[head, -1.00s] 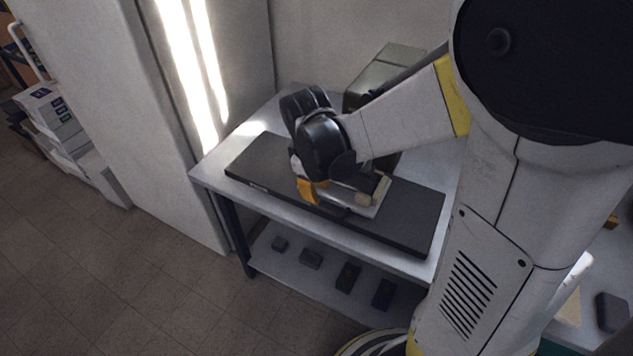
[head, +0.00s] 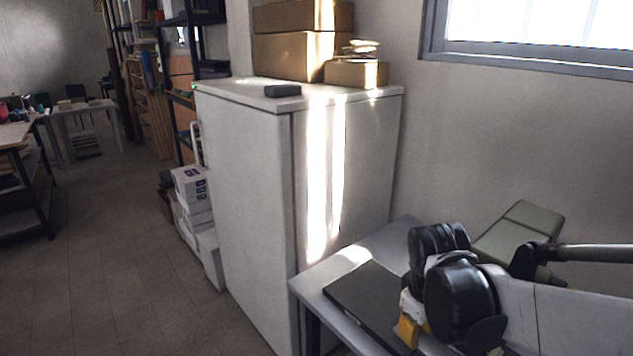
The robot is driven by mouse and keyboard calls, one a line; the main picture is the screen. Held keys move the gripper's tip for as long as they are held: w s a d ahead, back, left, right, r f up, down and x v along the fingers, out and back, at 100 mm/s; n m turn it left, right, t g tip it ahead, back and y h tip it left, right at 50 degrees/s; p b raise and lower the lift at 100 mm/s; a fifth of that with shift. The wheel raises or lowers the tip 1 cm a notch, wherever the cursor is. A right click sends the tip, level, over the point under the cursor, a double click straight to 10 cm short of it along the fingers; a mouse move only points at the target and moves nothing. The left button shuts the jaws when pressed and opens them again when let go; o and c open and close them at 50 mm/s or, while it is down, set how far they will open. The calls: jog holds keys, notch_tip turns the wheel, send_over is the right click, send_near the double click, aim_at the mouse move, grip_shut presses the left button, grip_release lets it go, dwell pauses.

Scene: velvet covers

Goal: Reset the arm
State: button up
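My arm enters from the lower right of the head view, with its black wrist joints over a grey table (head: 322,270). A black flat board (head: 366,300) lies on that table, partly hidden behind my arm. My gripper is below the bottom edge of the view or hidden behind my wrist, so its fingers do not show. A yellow part of my arm's end shows near the bottom edge.
A tall white cabinet (head: 245,170) stands left of the table, with cardboard boxes (head: 290,52) and a small dark block (head: 283,91) on top. A green-grey case (head: 515,232) is behind my arm. White boxes (head: 192,187) are stacked beyond the cabinet.

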jog(key=s+a+r+m+t+y, duration=0.1)
jog(key=s+a+r+m+t, duration=0.2)
jog(key=s+r+m+t, duration=0.2)
jog(key=shift+s+a+r+m, duration=0.4)
jog(key=shift+s+r+m, duration=0.15)
jog(key=shift+s, duration=1.35)
